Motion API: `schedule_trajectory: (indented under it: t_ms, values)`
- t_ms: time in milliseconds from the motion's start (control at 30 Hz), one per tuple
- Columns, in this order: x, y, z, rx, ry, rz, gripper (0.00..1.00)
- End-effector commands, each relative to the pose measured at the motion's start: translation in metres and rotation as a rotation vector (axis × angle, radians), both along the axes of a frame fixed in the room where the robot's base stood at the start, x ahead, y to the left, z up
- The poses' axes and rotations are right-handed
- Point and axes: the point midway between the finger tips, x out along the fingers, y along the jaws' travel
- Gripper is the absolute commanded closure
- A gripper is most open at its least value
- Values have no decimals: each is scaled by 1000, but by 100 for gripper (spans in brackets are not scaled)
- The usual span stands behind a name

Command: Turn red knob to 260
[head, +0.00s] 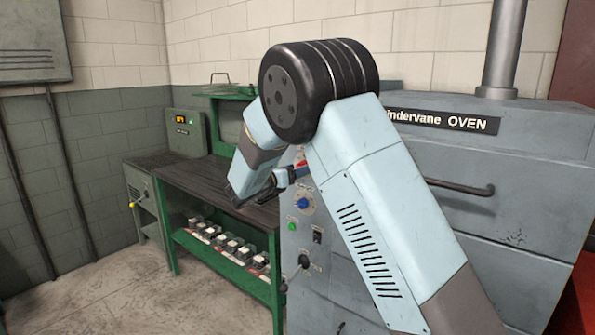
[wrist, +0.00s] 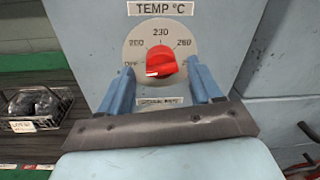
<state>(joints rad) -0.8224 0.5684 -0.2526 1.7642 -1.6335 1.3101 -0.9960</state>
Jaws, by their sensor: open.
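The red knob (wrist: 161,63) sits at the centre of a round dial plate under a "TEMP °C" label (wrist: 161,9) in the wrist view. The dial reads OFF at lower left, then 200, 230 at the top, and 260 at upper right. A pale mark shows on the knob's lower left, on the OFF side. My gripper (wrist: 160,75) is open, one blue finger on each side of the knob. I see no clear contact. In the head view my gripper (head: 281,178) is at the oven's side panel, and only a bit of red shows beside it.
Below on the panel are a blue knob (head: 303,203), a green button (head: 291,227) and a black switch (head: 317,237). The oven (head: 500,190) stands to the right, with a handle on its front. A green workbench (head: 190,178) with small boxes on its lower shelf stands to the left.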

Motion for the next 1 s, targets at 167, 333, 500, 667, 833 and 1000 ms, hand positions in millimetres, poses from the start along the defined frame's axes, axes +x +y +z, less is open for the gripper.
schedule_trajectory:
  t_ms: [167,333,500,667,833,1000]
  values:
    - [8,-8,0,0,0,-2,36]
    - [9,-9,0,0,0,-1,36]
    - [9,-9,0,0,0,-1,38]
    - [9,-9,0,0,0,-1,54]
    - [9,-8,0,0,0,0,70]
    - [9,-8,0,0,0,1,86]
